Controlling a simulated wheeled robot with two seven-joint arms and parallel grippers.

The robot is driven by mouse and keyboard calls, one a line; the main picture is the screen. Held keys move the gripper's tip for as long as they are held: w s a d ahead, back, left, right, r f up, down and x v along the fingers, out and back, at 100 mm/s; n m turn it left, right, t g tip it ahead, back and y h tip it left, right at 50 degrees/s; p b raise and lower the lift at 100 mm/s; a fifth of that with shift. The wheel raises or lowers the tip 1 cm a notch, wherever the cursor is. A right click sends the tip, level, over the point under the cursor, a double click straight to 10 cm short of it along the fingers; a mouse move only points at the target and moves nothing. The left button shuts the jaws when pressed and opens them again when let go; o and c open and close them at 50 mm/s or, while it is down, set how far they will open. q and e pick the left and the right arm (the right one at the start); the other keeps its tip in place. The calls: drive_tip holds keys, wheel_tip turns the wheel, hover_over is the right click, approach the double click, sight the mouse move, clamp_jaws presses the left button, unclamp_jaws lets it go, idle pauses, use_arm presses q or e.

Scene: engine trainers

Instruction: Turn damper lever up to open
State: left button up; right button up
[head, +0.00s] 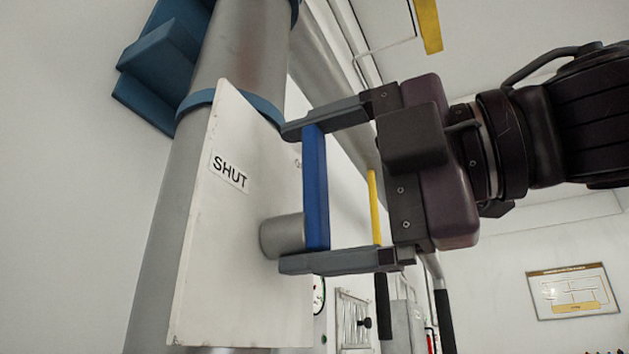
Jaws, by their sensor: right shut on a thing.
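The damper lever (315,190) is a flat blue bar. Its lower end meets a grey round hub (283,236) on a white plate (215,265), and the bar runs upward in the picture from there. A "SHUT" label (229,171) is on the plate, left of the lever. My right gripper (290,198) comes in from the right, one finger at the lever's top end and the other at its lower end by the hub. It is shut on the lever lengthwise. My left gripper is not in view.
The plate is fixed to a grey pipe (245,45) with blue bands, and a blue bracket (163,60) is behind. A yellow bar (375,205) shows behind my gripper. A framed chart (573,291) hangs on the right wall. Left of the pipe is bare wall.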

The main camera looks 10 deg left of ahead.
drive_tip(key=shift+w+d+r+m, duration=0.15)
drive_tip(key=shift+r+m, duration=0.05)
drive_tip(key=shift+m, duration=0.3)
drive_tip(key=o, duration=1.1)
drive_tip(key=shift+d+f+b, duration=0.2)
drive_tip(key=shift+d+b, duration=0.25)
drive_tip(key=shift+d, duration=0.05)
drive_tip(key=b+v, duration=0.2)
drive_tip(key=v, duration=0.4)
drive_tip(key=shift+s+d+r, duration=0.15)
drive_tip(key=shift+s+d, duration=0.05)
drive_tip(key=shift+d, duration=0.15)
drive_tip(key=shift+a, duration=0.1)
